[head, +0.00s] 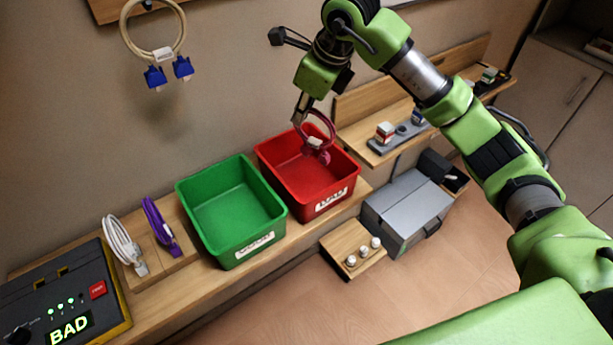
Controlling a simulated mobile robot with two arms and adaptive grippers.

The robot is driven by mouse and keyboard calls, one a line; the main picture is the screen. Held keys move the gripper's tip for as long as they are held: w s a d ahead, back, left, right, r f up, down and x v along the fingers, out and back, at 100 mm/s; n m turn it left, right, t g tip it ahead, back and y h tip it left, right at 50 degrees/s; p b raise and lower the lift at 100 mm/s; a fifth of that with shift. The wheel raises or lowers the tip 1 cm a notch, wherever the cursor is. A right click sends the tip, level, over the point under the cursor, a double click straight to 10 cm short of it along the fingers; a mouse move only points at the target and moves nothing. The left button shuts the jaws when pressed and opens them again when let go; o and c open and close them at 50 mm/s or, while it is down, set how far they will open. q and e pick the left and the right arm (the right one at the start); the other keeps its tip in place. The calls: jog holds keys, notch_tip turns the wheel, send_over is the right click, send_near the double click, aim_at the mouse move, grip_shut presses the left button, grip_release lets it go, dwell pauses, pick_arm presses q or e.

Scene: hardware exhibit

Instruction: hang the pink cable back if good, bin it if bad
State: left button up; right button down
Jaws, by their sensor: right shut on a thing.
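My right gripper (300,113) is shut on the pink cable (329,124), a small coiled loop with connectors at its lower end. The cable hangs from the gripper over the red bin (281,166), which has a white label on its front. I cannot tell whether the cable's lower end touches the bin. A cable with blue connectors (127,35) hangs on the wall at the upper left. My left gripper is out of view.
A green bin (207,246) stands left of the red bin. White (119,243) and purple (157,222) cables are by the tester. A grey box (405,212) and a wooden block with knobs (337,239) are to the right. A wooden shelf (374,156) holds small parts.

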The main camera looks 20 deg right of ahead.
jog(key=c, duration=2)
grip_release()
jog(key=shift+r, duration=0.15)
jog(key=v, duration=1.1)
jog(key=shift+s+d+r, duration=0.1)
jog(key=shift+s+r, duration=0.1)
jog(key=shift+r, duration=0.15)
